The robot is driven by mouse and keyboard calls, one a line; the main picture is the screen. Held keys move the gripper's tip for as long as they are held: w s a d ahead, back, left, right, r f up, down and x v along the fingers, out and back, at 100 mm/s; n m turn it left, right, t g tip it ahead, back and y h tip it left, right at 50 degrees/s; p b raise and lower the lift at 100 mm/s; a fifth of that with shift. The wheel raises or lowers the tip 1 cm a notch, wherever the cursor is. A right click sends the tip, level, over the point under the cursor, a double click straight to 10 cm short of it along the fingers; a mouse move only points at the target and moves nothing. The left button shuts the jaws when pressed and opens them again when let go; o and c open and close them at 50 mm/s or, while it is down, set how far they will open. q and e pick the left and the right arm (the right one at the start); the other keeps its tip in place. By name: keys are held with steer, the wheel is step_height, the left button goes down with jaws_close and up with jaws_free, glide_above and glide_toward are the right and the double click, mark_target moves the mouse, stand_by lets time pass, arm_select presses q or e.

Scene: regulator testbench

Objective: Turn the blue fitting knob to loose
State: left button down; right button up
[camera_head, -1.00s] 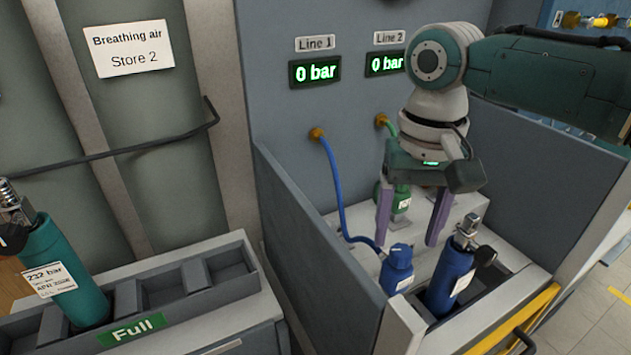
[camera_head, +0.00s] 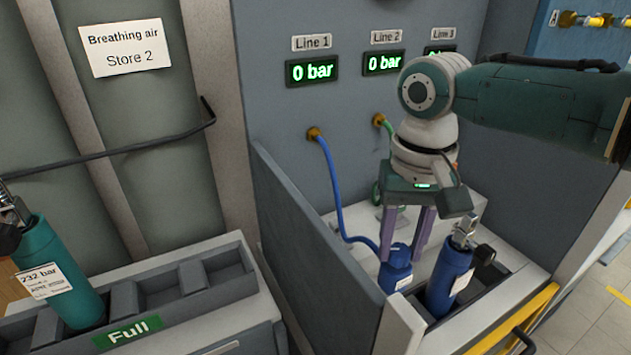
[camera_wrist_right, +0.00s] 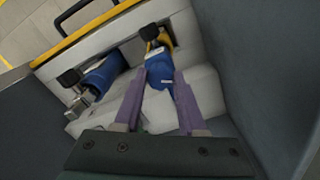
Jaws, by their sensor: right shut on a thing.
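The right wrist view shows the blue fitting (camera_wrist_right: 160,98) between the purple fingers (camera_wrist_right: 161,80). Part of the knob is hidden by the fingers. My left gripper is not in view.
A blue cylinder (camera_head: 449,283) with a metal valve leans close to the right of the knob. A grey partition (camera_head: 318,240) rises to the left. A teal cylinder (camera_head: 62,270) sits in the Full rack (camera_head: 200,283). The Line 1 display (camera_head: 313,71) reads 0 bar.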

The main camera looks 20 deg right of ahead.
jaws_close()
